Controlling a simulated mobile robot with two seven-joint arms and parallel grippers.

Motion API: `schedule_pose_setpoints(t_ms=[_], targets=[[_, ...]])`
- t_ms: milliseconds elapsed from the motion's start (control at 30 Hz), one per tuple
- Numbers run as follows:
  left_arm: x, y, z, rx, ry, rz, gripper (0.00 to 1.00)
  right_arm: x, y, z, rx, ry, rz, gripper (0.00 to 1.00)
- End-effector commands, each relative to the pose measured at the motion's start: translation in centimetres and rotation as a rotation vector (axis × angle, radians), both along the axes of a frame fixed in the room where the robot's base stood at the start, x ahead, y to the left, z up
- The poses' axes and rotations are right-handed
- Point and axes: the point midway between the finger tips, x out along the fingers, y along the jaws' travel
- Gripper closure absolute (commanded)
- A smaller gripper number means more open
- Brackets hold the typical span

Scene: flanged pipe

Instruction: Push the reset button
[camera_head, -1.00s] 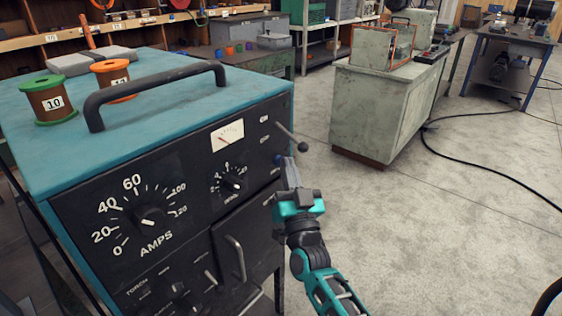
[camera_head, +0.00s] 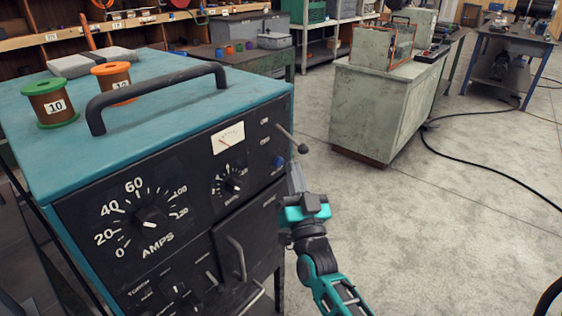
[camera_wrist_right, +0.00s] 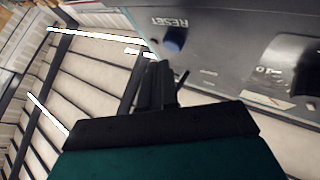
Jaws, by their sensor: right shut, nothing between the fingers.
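The reset button is a round blue knob (camera_head: 279,161) on the right side of the black front panel of a teal machine. In the right wrist view the same blue button (camera_wrist_right: 174,40) sits beside the word RESET. My right gripper (camera_head: 295,172) is shut and empty, a little right of and below the button in the head view. In the right wrist view its dark fingertips (camera_wrist_right: 156,75) are just short of the button, with a visible gap. My left gripper is not in view.
The panel has a lever (camera_head: 291,138) with a ball end just above the button, an AMPS dial (camera_head: 149,217) and a door handle (camera_head: 237,257). Two wire spools stand on the machine's top, the green one (camera_head: 50,103) at left. Open floor lies to the right.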

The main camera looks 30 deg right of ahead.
Motion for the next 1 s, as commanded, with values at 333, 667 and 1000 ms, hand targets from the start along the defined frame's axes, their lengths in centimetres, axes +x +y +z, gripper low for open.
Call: schedule_pose_setpoints(t_ms=[333,667,1000], targets=[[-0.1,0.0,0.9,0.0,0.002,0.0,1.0,-1.7,-0.7,0.2,0.0,0.001,-0.001,1.0],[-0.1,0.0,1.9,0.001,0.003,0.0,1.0,-4.4,-1.8,0.1,0.0,0.001,-0.001,1.0],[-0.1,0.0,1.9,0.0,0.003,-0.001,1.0,-4.6,-1.9,0.0,0.0,-0.001,0.0,1.0]])
